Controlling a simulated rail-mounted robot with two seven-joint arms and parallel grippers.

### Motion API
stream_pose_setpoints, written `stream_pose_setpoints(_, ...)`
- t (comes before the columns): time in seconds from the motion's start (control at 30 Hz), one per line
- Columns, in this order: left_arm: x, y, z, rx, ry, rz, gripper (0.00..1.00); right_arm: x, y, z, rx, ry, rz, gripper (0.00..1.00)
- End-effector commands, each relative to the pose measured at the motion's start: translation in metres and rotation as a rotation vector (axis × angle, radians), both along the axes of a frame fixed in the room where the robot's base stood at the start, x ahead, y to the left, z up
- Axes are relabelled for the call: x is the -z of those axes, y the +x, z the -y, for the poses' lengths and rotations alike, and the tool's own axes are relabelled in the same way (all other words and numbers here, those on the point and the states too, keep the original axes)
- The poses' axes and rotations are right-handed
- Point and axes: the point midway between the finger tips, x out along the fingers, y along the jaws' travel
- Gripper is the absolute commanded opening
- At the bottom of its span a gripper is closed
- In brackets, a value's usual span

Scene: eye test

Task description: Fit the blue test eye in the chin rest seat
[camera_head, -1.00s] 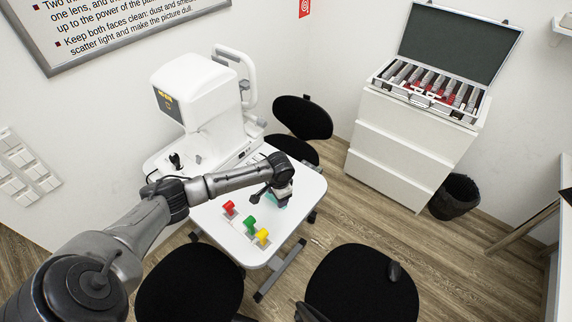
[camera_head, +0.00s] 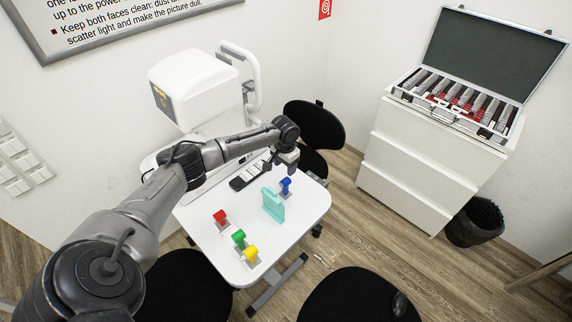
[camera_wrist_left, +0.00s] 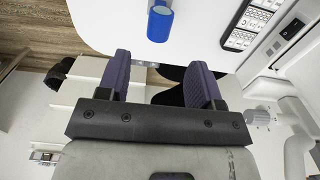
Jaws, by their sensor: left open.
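The blue test eye (camera_head: 286,184) sits in a small pale block on the white table, just right of an upright teal piece (camera_head: 272,206). It shows in the left wrist view (camera_wrist_left: 159,24) as a blue cylinder at the top, beyond the fingertips. My left gripper (camera_head: 286,163) is above and behind the blue eye, apart from it. In the left wrist view its purple fingers (camera_wrist_left: 160,64) are spread with nothing between them. A white machine with a tall head frame (camera_head: 254,75) stands at the back; I cannot make out its chin rest seat. My right gripper is not in view.
Red (camera_head: 220,217), green (camera_head: 239,238) and yellow (camera_head: 251,254) test eyes stand near the front left of the table (camera_head: 308,205). A dark keypad-like device (camera_head: 247,176) lies under my forearm. Black stools surround the table. An open lens case (camera_head: 455,108) is on white drawers.

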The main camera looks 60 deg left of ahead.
Motion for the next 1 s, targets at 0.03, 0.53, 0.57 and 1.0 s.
stream_pose_setpoints(0.03,0.01,0.0,0.0,0.0,0.0,0.0,0.6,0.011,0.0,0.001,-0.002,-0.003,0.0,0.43)
stream_pose_setpoints(0.53,0.066,0.0,0.0,0.0,-0.001,-0.002,0.6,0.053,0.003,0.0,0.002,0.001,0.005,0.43)
stream_pose_setpoints(0.57,0.069,0.0,0.001,0.0,-0.001,-0.002,0.6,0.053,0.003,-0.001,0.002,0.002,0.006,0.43)
stream_pose_setpoints(1.0,0.083,0.0,0.0,0.001,0.001,0.0,0.6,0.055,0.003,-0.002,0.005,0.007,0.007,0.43)
